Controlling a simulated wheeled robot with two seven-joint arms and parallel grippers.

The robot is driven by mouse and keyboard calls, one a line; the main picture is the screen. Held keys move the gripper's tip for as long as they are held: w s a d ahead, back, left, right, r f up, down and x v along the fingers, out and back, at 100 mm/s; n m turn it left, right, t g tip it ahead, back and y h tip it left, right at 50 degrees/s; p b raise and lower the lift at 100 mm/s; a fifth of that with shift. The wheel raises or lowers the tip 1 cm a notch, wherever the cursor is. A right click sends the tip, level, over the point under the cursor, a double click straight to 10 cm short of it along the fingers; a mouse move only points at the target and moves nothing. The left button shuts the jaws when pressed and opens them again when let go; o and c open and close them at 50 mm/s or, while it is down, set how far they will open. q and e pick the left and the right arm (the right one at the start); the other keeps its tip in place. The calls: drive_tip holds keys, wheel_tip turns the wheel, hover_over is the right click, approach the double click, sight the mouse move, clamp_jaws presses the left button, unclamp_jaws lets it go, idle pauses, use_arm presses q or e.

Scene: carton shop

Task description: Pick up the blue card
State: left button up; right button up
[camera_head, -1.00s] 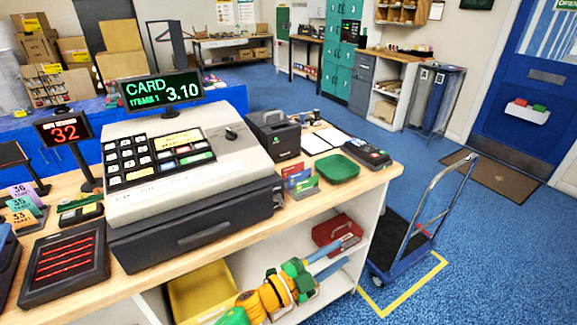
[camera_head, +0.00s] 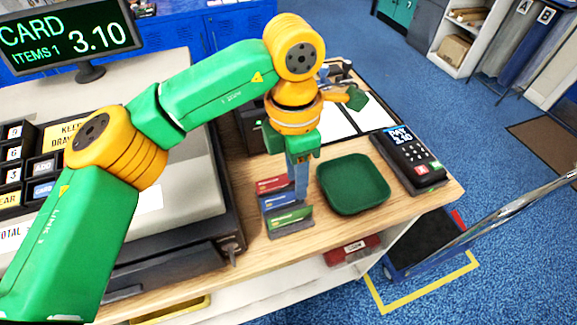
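The blue card (camera_head: 279,202) stands in a small dark holder on the wooden counter, between a red card (camera_head: 271,185) behind it and a green card (camera_head: 289,217) in front. My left gripper (camera_head: 300,192) points down from above, its blue-grey fingers at the right end of the cards. The fingers overlap one another in this view, so their gap is hidden. I cannot tell whether they touch the blue card. My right gripper is not in view.
A green tray (camera_head: 353,184) lies just right of the cards, with a card terminal (camera_head: 410,158) beyond it. The cash register (camera_head: 188,190) stands to the left, under my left arm. A trolley (camera_head: 432,243) stands on the floor past the counter's right edge.

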sight(286, 194)
use_arm(q)
drive_tip(key=shift+w+a+r+y, duration=0.1)
drive_tip(key=shift+w+a+y, duration=0.2)
drive_tip(key=shift+w+a, duration=0.1)
drive_tip(key=f+p, duration=0.1)
drive_tip(key=f, duration=0.1)
drive_tip(key=a+f+p, duration=0.1)
drive_tip(key=shift+s+f+p, duration=0.15)
drive_tip(key=shift+s+p, duration=0.15)
drive_tip(key=shift+p, duration=0.05)
wheel_tip(286, 194, down, 3)
drive_tip(key=shift+w+a+r, duration=0.1)
drive_tip(key=shift+w+f, duration=0.1)
drive_tip(key=shift+f, duration=0.15)
drive_tip(key=shift+c, duration=0.8)
clamp_jaws()
